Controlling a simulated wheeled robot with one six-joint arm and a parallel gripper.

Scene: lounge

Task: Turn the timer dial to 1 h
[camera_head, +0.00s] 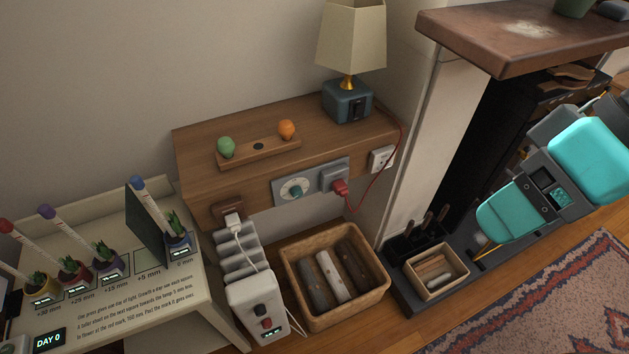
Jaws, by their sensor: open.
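My turquoise and grey arm is at the right, over the hearth, well apart from the dial. My gripper (482,240) is at its lower left end, mostly hidden by the arm; it is open, with nothing seen in it.
A basket of logs (300,298) and a white heater (256,300) stand below.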

